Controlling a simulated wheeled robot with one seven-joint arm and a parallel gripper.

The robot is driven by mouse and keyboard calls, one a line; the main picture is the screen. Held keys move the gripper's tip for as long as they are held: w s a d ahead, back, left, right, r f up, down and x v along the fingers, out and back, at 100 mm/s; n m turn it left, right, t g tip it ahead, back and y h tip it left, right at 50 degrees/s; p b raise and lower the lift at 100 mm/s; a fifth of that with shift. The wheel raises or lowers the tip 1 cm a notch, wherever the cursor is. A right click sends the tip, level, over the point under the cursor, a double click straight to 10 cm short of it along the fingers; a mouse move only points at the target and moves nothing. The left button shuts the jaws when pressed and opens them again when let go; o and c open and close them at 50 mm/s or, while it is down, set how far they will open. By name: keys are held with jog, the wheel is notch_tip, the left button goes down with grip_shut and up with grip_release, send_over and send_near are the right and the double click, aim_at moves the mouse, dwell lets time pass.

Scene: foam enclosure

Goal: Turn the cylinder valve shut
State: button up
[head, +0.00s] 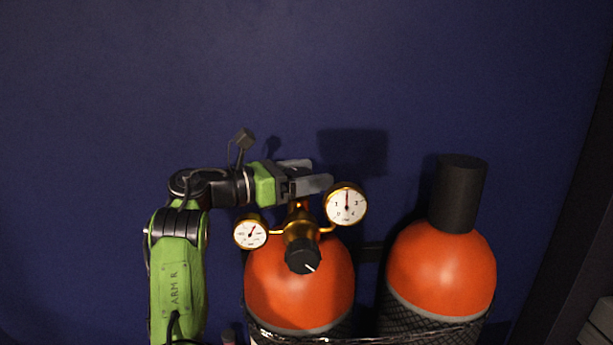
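The left orange-topped cylinder (300,290) stands upright with a brass regulator (300,226) on its top. A black knob (303,257) with a white mark faces me at the front of the brass body. My gripper (315,174) reaches in from the left, just above the brass body. Its two fingers show one behind the other, with the near finger covering what lies between them. No valve handwheel shows clearly; the gripper hides the top of the fitting. I cannot tell whether the fingers touch anything.
A round gauge (346,204) sits close below and right of the fingertips, and a smaller gauge (250,232) is at the left. A second orange-topped cylinder (442,265) with a black cap (458,193) stands at the right. The dark blue wall (300,70) is behind.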

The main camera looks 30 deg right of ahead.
jog(key=c, duration=0.9)
jog(key=m+g+p, duration=0.1)
jog(key=p, duration=0.3)
jog(key=shift+r+g, duration=0.3)
jog(key=shift+r, duration=0.05)
jog(key=shift+c, duration=0.2)
jog(key=m+g+p, duration=0.1)
jog(key=g+p, duration=0.1)
jog(key=p, duration=0.3)
jog(key=shift+s+y, duration=0.15)
jog(key=shift+y, duration=0.15)
jog(key=m+g+p, duration=0.1)
jog(key=g+p, duration=0.1)
jog(key=shift+p, duration=0.3)
jog(key=shift+s+f+m+g+y, duration=0.15)
jog(key=shift+f+m+g+y, duration=0.1)
jog(key=shift+m+g+y, duration=0.4)
jog(key=shift+a, duration=0.1)
jog(key=o, duration=1.1)
jog(key=shift+c, duration=0.2)
